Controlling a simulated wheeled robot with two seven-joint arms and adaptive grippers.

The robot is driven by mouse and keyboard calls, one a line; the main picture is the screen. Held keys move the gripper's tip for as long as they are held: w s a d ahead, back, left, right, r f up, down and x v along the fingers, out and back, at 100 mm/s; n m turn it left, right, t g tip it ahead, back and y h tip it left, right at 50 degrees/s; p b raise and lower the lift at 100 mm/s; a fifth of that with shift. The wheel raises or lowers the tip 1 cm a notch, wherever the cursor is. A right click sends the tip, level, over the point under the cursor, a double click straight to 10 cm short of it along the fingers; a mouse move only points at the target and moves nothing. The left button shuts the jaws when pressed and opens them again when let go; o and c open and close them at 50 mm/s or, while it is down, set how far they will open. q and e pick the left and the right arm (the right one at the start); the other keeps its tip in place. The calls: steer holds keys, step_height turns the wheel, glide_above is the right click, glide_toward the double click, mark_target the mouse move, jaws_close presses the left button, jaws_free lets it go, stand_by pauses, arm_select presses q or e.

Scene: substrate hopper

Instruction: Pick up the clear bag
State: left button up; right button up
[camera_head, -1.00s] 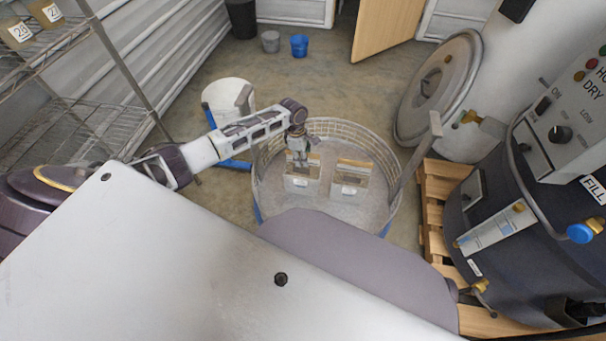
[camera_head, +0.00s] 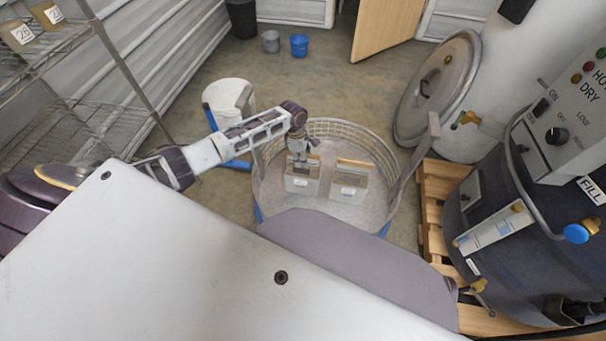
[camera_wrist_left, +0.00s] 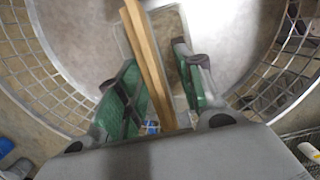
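Two clear bags with tan strips along their tops and white labels stand in the round wire-walled basket (camera_head: 376,211). My left gripper (camera_head: 300,160) is at the top of the left clear bag (camera_head: 301,187); the other clear bag (camera_head: 349,189) stands just to the right. In the left wrist view, the green-padded fingers of my left gripper (camera_wrist_left: 165,95) are apart, on either side of a tan top strip (camera_wrist_left: 148,62) and clear film. The strip lies close to the left pad; I cannot tell whether they touch. My right gripper is not in view.
The basket's mesh wall surrounds my left gripper. A white bucket (camera_head: 224,98) stands behind it at the left, and a wire shelf (camera_head: 65,135) is further left. A wooden pallet (camera_head: 432,205) and a dark hopper drum (camera_head: 520,240) are at the right.

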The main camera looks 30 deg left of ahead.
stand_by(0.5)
arm_select(q)
jaws_close()
stand_by(0.3)
steer(key=shift+w, duration=0.15)
